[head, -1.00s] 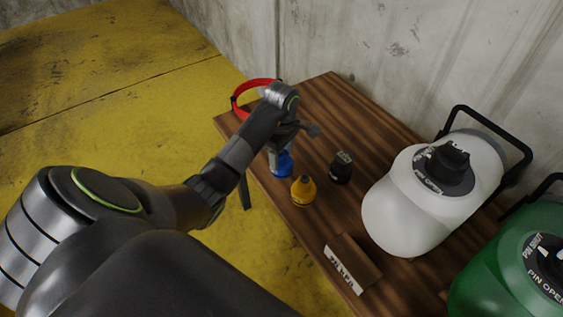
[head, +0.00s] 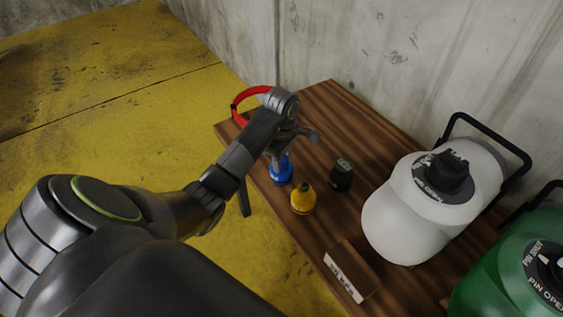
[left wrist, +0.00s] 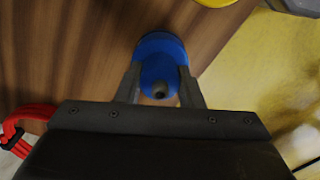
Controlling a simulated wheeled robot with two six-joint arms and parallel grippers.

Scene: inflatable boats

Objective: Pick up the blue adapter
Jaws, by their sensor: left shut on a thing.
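The blue adapter (head: 281,172) stands on the wooden table near its left edge in the head view. My left gripper (head: 279,153) reaches down over it, and the arm hides part of it. In the left wrist view the blue adapter (left wrist: 161,62) sits between the two fingers of my left gripper (left wrist: 160,85), which is shut on it, one finger on each side. Whether the adapter is clear of the table top cannot be told. My right gripper is not in view.
A yellow adapter (head: 303,199) and a black adapter (head: 341,176) stand close by on the table (head: 330,110). A red ring-shaped item (head: 239,101) is at the far corner. A white tank (head: 400,220), a green tank (head: 500,275) and a small labelled block (head: 352,270) are to the right.

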